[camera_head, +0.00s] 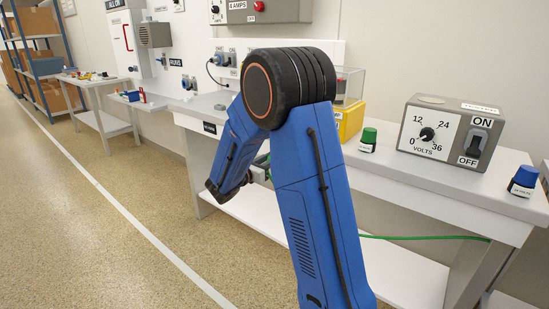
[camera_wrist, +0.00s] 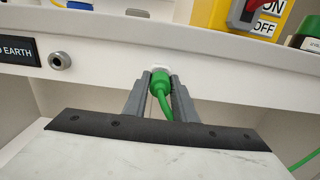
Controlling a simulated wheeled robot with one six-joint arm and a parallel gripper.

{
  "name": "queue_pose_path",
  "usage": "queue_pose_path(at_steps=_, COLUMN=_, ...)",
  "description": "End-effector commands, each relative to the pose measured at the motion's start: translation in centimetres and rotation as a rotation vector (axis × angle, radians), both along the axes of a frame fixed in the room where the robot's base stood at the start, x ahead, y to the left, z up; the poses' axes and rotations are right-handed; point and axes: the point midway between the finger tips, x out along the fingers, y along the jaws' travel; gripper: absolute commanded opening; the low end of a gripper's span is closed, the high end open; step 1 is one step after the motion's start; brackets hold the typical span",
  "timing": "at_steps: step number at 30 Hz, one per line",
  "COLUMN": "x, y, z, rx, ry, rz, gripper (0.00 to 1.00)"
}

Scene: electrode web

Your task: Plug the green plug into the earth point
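The green plug (camera_wrist: 160,84) is between the two fingers of my gripper (camera_wrist: 160,77) in the wrist view, with its far end pointing toward the bench's front edge. Its green cable hangs back from it between the fingers. The earth point (camera_wrist: 60,61) is a round metal socket on the bench front, beside a black label (camera_wrist: 17,50) reading EARTH. It lies to the left of the plug and apart from it. In the head view, my arm hides most of the gripper and plug; the label (camera_head: 209,128) shows on the bench edge.
The white bench (camera_head: 400,170) carries a grey volts box (camera_head: 450,132), a green-capped bottle (camera_head: 368,140), a blue-capped bottle (camera_head: 523,181) and a yellow switch box (camera_head: 350,121). The green cable (camera_head: 425,238) runs below the bench top. The floor at left is clear.

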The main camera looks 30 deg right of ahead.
Motion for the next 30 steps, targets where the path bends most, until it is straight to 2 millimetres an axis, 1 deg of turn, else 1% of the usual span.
queue_pose_path(at_steps=10, x=-0.03, y=0.08, z=0.01, rx=0.0, ry=0.0, rz=0.0, gripper=0.0)
queue_pose_path(at_steps=30, x=-0.29, y=0.83, z=0.01, rx=0.0, ry=0.0, rz=0.0, gripper=0.0)
